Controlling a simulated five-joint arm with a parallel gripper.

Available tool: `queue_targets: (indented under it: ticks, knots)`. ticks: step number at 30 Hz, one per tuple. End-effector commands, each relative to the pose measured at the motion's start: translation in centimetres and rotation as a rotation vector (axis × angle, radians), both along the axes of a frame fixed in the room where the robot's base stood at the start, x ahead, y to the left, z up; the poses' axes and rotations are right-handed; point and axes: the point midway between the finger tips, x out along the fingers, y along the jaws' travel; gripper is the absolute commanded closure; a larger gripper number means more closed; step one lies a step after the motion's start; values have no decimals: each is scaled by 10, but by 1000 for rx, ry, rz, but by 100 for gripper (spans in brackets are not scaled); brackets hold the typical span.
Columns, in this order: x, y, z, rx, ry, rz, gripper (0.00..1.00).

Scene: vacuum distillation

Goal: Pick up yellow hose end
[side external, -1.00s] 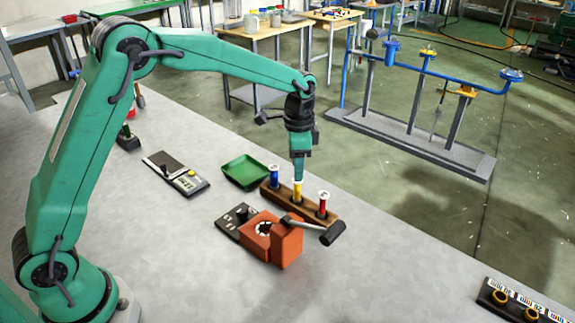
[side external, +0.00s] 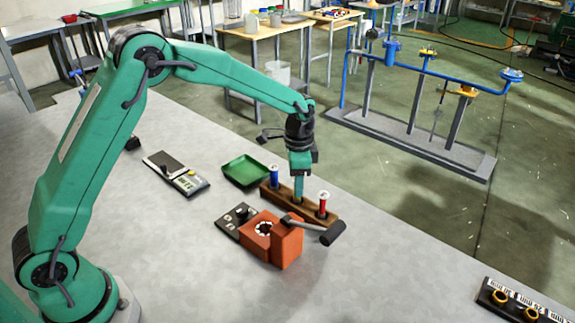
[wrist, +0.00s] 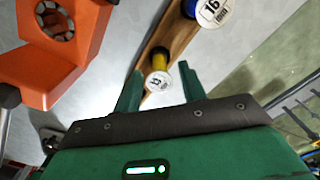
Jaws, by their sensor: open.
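The yellow hose end (wrist: 156,82), with a white labelled cap, stands in a wooden rack (wrist: 178,42) and shows between my fingers in the wrist view. My gripper (wrist: 160,88) is open, with one finger on each side of it; I cannot tell whether either finger touches it. In the side external view my gripper (side external: 298,188) is down at the middle of the rack (side external: 311,207) and hides the yellow hose end.
An orange device (side external: 286,245) with a dark-ended handle (side external: 331,234) sits close in front. A green tray (side external: 244,170) lies behind left.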

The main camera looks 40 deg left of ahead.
Motion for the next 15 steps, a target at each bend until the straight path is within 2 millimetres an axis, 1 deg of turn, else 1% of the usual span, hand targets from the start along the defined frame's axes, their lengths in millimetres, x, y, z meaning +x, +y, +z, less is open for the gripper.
queue_targets:
  ticks: [1, 3, 7, 15]
  knots:
    - [-1, -1, -7, 0, 3, 0, 59]
    - [-1, -1, -15, 1, 4, 0, 59]
    - [-1, 0, -26, 1, 2, 0, 59]
    - [0, 0, -29, 1, 1, 0, 59]
